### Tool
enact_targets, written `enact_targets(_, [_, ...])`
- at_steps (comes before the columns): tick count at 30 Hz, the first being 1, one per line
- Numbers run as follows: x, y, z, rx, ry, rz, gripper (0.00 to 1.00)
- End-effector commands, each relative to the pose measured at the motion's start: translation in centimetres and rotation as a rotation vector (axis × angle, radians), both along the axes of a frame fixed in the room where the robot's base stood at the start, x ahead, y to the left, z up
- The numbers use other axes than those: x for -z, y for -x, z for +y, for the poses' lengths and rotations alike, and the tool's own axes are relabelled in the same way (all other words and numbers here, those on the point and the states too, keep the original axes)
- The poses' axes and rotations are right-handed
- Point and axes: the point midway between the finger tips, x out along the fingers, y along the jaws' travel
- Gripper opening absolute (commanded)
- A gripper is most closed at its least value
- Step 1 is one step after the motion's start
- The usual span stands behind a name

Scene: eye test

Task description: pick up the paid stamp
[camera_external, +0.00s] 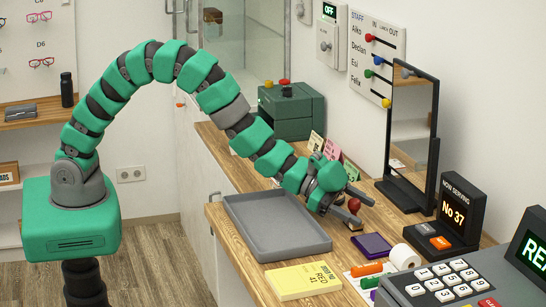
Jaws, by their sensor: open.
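A stamp with a round red knob (354,205) stands on the wooden counter, near the mirror; this looks like the paid stamp, but no lettering on it can be read. My gripper (364,212) reaches down from the left with its dark fingers spread open. The red knob shows between the two fingers, one behind it and one in front. I cannot tell whether either finger touches it. The stamp's lower part is partly hidden by the near finger. A purple ink pad (371,246) lies on the counter just in front of the stamp.
A grey tray (310,247) lies left of the stamp, below my arm. A yellow pack (302,281), markers (367,269) and a paper roll (404,257) are in front. A mirror (409,130), a number display (455,212) and a cash register (455,285) stand at right.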

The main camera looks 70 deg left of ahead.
Motion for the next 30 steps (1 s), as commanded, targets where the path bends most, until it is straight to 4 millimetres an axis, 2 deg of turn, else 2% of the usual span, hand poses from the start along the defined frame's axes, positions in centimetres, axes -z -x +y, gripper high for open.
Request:
enact_targets(3, [0.10,-0.71,-0.74,0.001,0.003,-0.004,0.53])
enact_targets(11, [0.17,-0.83,-0.85,0.001,0.002,-0.003,0.53])
enact_targets(16, [0.19,-0.81,-0.84,0.000,0.002,-0.003,0.06])
enact_targets(30, [-0.44,-0.82,-0.85,0.001,0.002,-0.003,0.06])
